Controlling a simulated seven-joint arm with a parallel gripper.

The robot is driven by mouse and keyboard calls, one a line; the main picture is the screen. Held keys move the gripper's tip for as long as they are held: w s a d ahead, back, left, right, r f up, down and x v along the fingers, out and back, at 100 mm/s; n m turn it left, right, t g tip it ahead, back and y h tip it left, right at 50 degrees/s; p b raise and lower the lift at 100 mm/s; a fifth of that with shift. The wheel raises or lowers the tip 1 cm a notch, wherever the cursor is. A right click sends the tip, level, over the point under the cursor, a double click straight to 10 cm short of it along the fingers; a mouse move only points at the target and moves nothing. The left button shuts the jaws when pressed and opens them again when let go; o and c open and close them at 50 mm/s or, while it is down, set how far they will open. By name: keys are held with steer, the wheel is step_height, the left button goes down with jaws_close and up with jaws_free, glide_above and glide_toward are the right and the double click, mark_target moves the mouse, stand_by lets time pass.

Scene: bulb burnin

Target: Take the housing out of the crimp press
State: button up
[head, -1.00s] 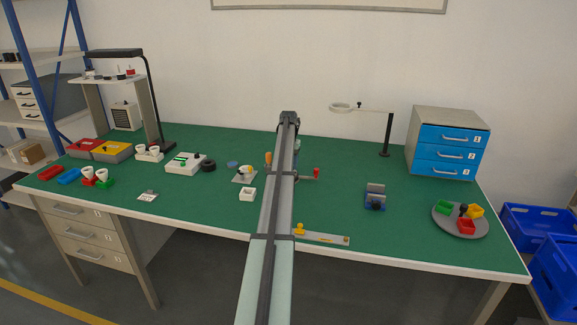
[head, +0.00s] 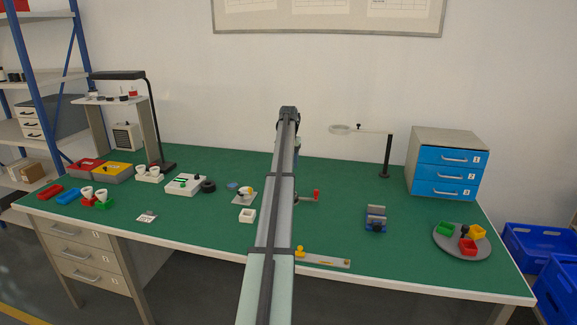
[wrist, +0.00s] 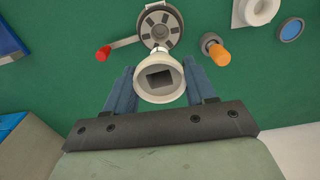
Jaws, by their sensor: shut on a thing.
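My gripper (wrist: 160,88) is shut on a white, funnel-shaped housing (wrist: 152,62) with a dark square opening facing the wrist camera. The crimp press (wrist: 175,18) shows just beyond it in the wrist view, as a grey slotted disc with a lever ending in a red knob (wrist: 103,53). The housing overlaps the disc's near edge in the picture and looks nearer the camera; whether they touch I cannot tell. In the head view my arm hides the gripper, the housing and most of the press; the red knob (head: 316,192) shows right of the arm.
An orange-handled tool (wrist: 220,53) stands close to the press. A blue cradle (head: 376,218) and a round grey tray (head: 480,248) stand to the right. The green bench between them is clear.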

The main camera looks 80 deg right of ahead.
steer(key=shift+r, duration=1.3)
